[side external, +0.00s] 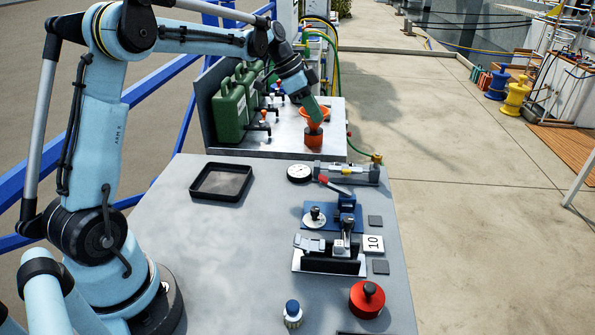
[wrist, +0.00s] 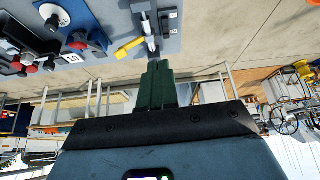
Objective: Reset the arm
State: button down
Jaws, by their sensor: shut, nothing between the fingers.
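My gripper (side external: 318,112) hangs from the end of my light blue arm over the raised metal bench at the back. Its green fingers point down and overlap an orange funnel in the side view; whether they touch it I cannot tell. In the wrist view the green fingers (wrist: 157,70) are together with nothing between them.
The raised bench (side external: 275,142) holds green jerrycans (side external: 230,108) with taps, left of my gripper, and the orange funnel (side external: 304,113). The grey table (side external: 230,250) carries a black tray (side external: 222,166), a gauge (side external: 299,172), blue fixtures (side external: 345,217) and a red knob (side external: 367,299). Its middle left is clear.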

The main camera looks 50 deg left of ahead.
jog(key=s+d+r+n+t+y, duration=0.1)
jog(key=s+d+r+n+y, duration=0.2)
jog(key=s+d, duration=0.7)
jog(key=s+d+f+n+t, duration=0.1)
jog(key=s+f+n, duration=0.1)
jog(key=s, duration=0.3)
jog(key=s+d+f+n+t+y, duration=0.1)
jog(key=s+f+n, duration=0.1)
jog(key=s, duration=0.4)
jog(key=shift+d+n, duration=0.4)
jog(key=shift+n, duration=0.3)
jog(key=c, duration=1.8)
grip_release()
jog(key=shift+c, duration=0.2)
